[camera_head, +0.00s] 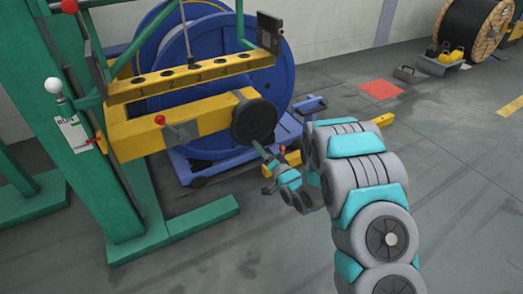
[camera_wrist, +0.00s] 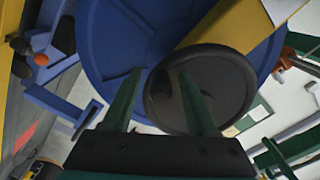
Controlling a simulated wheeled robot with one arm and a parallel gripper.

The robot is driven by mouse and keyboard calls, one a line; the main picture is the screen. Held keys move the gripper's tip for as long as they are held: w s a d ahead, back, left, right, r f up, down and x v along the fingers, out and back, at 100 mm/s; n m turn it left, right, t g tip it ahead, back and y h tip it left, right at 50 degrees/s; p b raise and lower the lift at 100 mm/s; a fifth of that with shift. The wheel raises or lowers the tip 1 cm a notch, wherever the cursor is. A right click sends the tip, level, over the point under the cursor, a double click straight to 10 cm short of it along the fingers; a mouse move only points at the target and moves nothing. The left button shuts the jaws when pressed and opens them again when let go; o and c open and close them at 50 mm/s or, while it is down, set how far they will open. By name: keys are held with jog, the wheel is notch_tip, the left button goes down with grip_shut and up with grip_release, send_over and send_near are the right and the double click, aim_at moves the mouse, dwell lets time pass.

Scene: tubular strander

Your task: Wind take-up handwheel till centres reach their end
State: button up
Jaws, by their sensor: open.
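The take-up handwheel (camera_head: 254,121) is a dark disc at the right end of the yellow beam (camera_head: 165,132) in the head view. In the wrist view the handwheel (camera_wrist: 232,78) fills the middle right, with a dark grip knob (camera_wrist: 160,88) at its left side. My gripper (camera_head: 260,148) is just below the wheel, pointing up at it. In the wrist view the green fingers of my gripper (camera_wrist: 158,80) are apart, with the knob seen between them. I cannot tell whether they touch it. The centres cannot be made out.
A large blue reel (camera_head: 285,75) stands behind the beam. Green posts and feet (camera_head: 200,217) stand at left. Grey floor (camera_head: 250,255) is clear in front. A cable drum (camera_head: 472,28) stands at the back right.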

grip_shut()
dwell(0.4)
dwell(1.0)
